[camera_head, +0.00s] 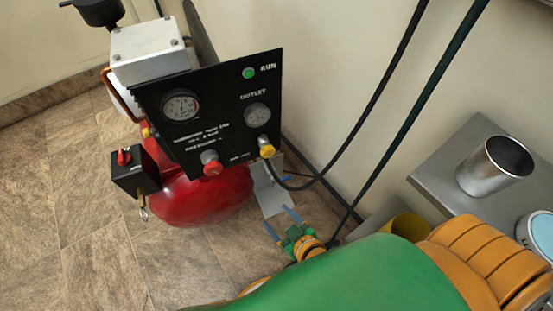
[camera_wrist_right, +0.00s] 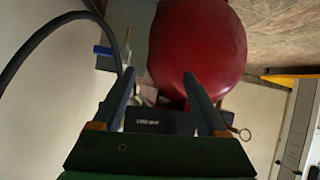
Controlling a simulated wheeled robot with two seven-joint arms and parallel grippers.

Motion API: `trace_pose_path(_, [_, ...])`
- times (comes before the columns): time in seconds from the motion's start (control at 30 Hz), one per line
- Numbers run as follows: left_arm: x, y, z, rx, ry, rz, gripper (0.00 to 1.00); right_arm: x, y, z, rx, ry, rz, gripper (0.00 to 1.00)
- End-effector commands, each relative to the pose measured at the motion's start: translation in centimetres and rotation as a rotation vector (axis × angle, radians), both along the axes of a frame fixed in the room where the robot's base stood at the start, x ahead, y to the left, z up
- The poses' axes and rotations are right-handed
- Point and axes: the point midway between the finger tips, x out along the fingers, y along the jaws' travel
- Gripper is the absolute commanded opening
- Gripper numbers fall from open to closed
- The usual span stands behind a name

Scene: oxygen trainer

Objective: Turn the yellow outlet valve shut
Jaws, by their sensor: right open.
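The yellow outlet valve (camera_head: 267,151) is a small knob on the lower right of the black panel (camera_head: 225,105), under the outlet gauge (camera_head: 257,115). A black hose runs from beside it. My right gripper (camera_head: 279,221) is open and empty, below the valve and apart from it in the head view. In the right wrist view its two fingers (camera_wrist_right: 158,76) are spread, with the panel's dark edge (camera_wrist_right: 160,121) and the red tank (camera_wrist_right: 198,45) beyond. I cannot make out the yellow knob there. My left gripper is not in view.
A red knob (camera_head: 211,163) sits left of the valve, and the red tank (camera_head: 205,197) is under the panel. A black switch box (camera_head: 134,171) is at the left. A grey shelf (camera_head: 440,178) with a metal cup (camera_head: 494,166) stands at the right. Black hoses hang along the wall.

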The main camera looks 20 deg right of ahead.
Motion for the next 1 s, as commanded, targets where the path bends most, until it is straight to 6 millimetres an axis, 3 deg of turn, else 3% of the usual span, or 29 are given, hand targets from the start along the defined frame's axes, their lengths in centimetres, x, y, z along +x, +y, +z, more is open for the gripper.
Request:
trace_pose_path(0.03, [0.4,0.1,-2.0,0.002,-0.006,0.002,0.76,1.1,0.2,0.6,0.01,-0.081,-0.014,0.76])
trace_pose_path(0.2, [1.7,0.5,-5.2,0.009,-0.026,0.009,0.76,4.0,-0.7,8.0,0.023,-0.378,-0.103,0.76])
trace_pose_path(0.3, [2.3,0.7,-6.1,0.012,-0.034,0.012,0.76,4.4,-1.8,11.7,0.026,-0.494,-0.164,0.76])
trace_pose_path(0.4, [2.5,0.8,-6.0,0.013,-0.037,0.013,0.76,4.4,-2.4,13.6,0.025,-0.535,-0.191,0.76])
trace_pose_path(0.53, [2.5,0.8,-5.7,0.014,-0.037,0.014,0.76,5.4,-2.4,14.0,0.024,-0.541,-0.194,0.76])
trace_pose_path(0.8, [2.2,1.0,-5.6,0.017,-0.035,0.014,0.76,10.5,-2.2,14.1,0.025,-0.54,-0.192,0.76])
trace_pose_path(1.0, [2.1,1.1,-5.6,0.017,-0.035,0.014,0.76,11.6,-2.1,13.9,0.023,-0.537,-0.189,0.76])
